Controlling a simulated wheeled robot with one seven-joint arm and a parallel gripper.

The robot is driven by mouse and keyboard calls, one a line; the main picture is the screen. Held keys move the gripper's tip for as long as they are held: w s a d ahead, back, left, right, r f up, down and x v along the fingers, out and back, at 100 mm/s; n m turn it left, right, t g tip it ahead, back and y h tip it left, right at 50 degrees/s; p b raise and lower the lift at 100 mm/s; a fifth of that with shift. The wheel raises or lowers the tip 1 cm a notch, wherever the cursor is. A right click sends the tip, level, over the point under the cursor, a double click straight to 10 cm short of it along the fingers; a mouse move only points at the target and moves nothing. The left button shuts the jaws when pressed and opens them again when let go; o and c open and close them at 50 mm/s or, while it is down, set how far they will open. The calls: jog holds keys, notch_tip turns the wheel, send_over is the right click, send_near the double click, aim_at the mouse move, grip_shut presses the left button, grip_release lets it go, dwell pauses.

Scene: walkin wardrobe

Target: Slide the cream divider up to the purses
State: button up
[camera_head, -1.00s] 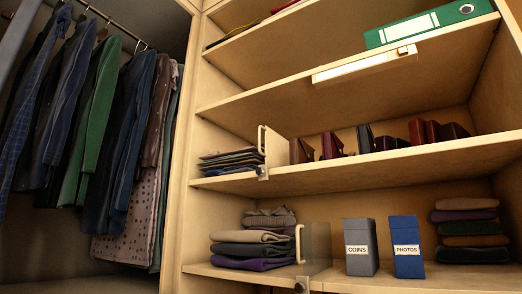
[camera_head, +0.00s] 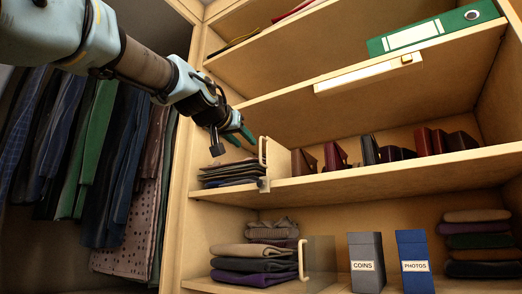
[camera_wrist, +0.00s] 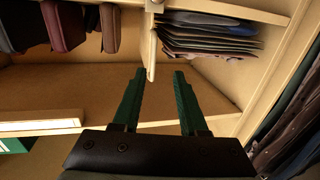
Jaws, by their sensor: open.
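The cream divider (camera_head: 277,157) stands upright on the middle shelf, with a pale upright handle (camera_head: 262,151) at its front edge. Purses (camera_head: 335,156) in dark red, brown and black stand to its right, with a small gap. My gripper (camera_head: 240,136) is open and empty, in front of the shelf just left of the handle. In the wrist view, which is turned over, the handle (camera_wrist: 152,56) shows at the tips of my gripper (camera_wrist: 160,74), nearer the left finger. The purses (camera_wrist: 68,24) show at upper left. I cannot tell how deep the fingers reach.
A stack of folded dark items (camera_head: 228,172) lies left of the divider. Another divider handle (camera_head: 303,260) stands on the lower shelf, beside folded clothes (camera_head: 252,265) and the boxes COINS (camera_head: 366,265) and PHOTOS (camera_head: 414,265). The shelf above has a light bar (camera_head: 365,74) underneath.

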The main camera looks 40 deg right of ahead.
aim_at(260, 148)
jog(key=p+x, duration=0.2)
jog(key=x, duration=0.1)
jog(key=r+p+x, duration=0.1)
jog(key=p+x, duration=0.2)
jog(key=x, duration=0.1)
jog(key=s+p+x, duration=0.1)
jog(key=p+x, duration=0.2)
jog(key=shift+w+d+r, duration=0.1)
jog(key=shift+d+r, duration=0.2)
jog(key=shift+d, duration=0.25)
jog(key=shift+c, duration=0.2)
grip_shut()
dwell(1.0)
